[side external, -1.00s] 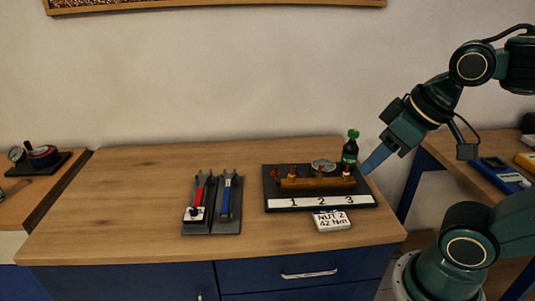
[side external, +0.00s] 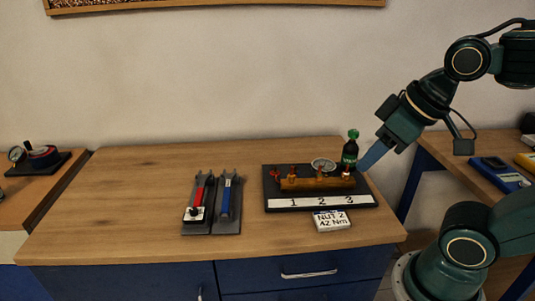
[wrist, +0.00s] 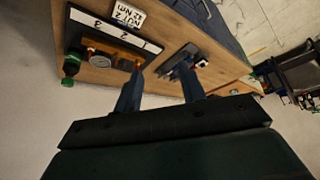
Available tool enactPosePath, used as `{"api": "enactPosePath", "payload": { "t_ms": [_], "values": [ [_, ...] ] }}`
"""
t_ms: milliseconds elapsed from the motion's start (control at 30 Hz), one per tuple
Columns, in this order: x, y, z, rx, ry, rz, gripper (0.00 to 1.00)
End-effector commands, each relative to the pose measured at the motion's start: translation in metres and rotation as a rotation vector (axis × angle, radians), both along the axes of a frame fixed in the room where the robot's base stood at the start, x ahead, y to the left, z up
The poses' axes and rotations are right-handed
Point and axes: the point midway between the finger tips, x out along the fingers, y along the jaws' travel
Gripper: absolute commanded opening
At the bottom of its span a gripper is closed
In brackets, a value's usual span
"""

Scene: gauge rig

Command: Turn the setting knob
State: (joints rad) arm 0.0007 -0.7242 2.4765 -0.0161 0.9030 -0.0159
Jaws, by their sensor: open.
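A dark board (side external: 272,172) carries a brass manifold (side external: 318,184) with several fittings, a round gauge (side external: 323,165) and a white strip marked 1, 2, 3. A black bottle-shaped thing with a green top (side external: 351,148) stands behind its right end. A red-handled tool (side external: 198,196) and a blue-handled tool (side external: 225,199) lie side by side in a dark rack (side external: 230,227). I cannot tell which part is the setting knob. My gripper (side external: 366,166) is open and empty near the board's right end. In the wrist view its fingers (wrist: 162,74) are spread apart.
A white card reading "NUT 2 42 Nm" (side external: 332,221) lies in front of the board. The wooden bench (side external: 115,205) is clear to the left. A side table at left holds a gauge device (side external: 40,157). Another at right holds a blue device (side external: 500,172).

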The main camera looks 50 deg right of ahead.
Motion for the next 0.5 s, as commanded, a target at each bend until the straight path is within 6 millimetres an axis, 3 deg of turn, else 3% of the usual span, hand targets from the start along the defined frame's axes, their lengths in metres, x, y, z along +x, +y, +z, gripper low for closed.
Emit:
{"api": "enactPosePath", "payload": {
  "t_ms": [267, 500],
  "values": [
    [0.038, 0.015, 0.02, -0.021, 0.035, 0.159, 0.4],
    [0.088, 0.034, 0.037, -0.044, 0.066, 0.366, 0.4]
  ]
}}
